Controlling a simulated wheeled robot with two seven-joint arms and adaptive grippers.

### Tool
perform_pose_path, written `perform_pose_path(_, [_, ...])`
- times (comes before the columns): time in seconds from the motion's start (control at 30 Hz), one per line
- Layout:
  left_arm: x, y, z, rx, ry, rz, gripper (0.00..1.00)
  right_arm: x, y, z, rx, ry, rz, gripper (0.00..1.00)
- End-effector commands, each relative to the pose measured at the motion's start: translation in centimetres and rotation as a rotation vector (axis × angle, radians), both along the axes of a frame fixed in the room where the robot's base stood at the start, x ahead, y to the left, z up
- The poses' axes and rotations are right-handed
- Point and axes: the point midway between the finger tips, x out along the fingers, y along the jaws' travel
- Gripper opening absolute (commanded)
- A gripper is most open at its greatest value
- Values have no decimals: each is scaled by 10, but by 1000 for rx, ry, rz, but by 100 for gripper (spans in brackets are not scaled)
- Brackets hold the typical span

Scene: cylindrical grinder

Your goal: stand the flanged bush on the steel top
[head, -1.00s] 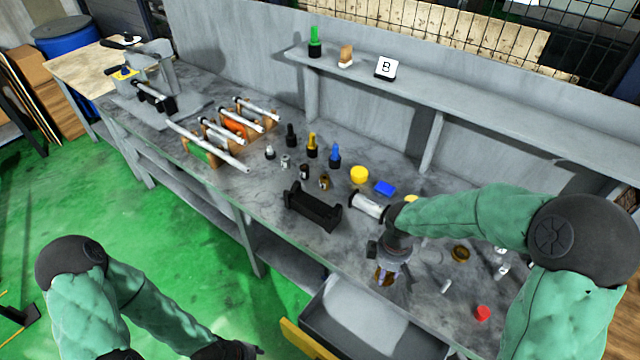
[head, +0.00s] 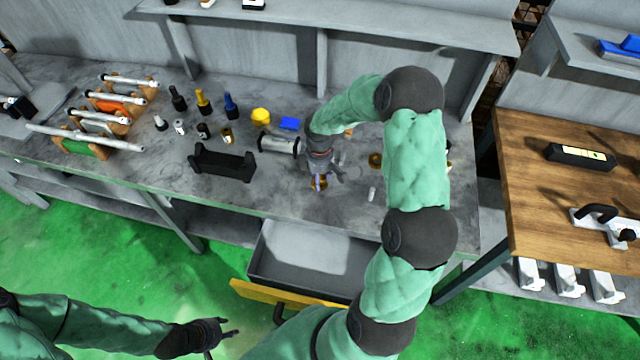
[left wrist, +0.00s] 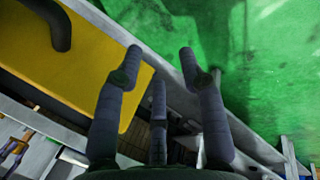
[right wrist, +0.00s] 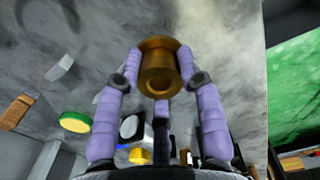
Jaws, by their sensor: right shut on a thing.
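The brass-coloured flanged bush (right wrist: 158,68) is between the fingertips of my right gripper (right wrist: 159,62) in the right wrist view, its bored end facing the camera. The gripper is shut on it. In the head view my right gripper (head: 320,174) points down over the grey steel top (head: 272,192), with the bush (head: 318,184) small and partly hidden below the fingers. I cannot tell whether the bush touches the top. My left gripper (head: 228,334) is open and empty in front of the bench; its spread fingers (left wrist: 160,58) show in the left wrist view.
An open drawer (head: 300,255) with a yellow front juts out below the bench edge. A black cradle (head: 222,162) and a steel roller (head: 279,144) lie left of my right gripper. Another brass piece (head: 376,160) lies right of it. A wooden table (head: 545,205) stands at right.

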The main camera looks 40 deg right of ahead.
Motion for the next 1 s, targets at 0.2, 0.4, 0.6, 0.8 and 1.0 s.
perform_pose_path(0.2, [0, 0, -3, 0, 0, 0, 40, 7, -7, -11, 0, -1, -1, 0])
perform_pose_path(0.4, [0, 0, -13, 0, 0, 0, 40, 7, -8, -39, 0, 0, 0, 0])
perform_pose_path(0.6, [0, 0, -13, 0, 0, 0, 40, 8, -8, -41, -2, -3, -1, 0])
perform_pose_path(0.8, [0, 0, -15, 0, 0, 0, 40, 8, -8, -44, -1, -2, -1, 0])
perform_pose_path(1.0, [0, 0, -15, 0, 0, 0, 40, 7, -8, -45, -1, -1, -1, 61])
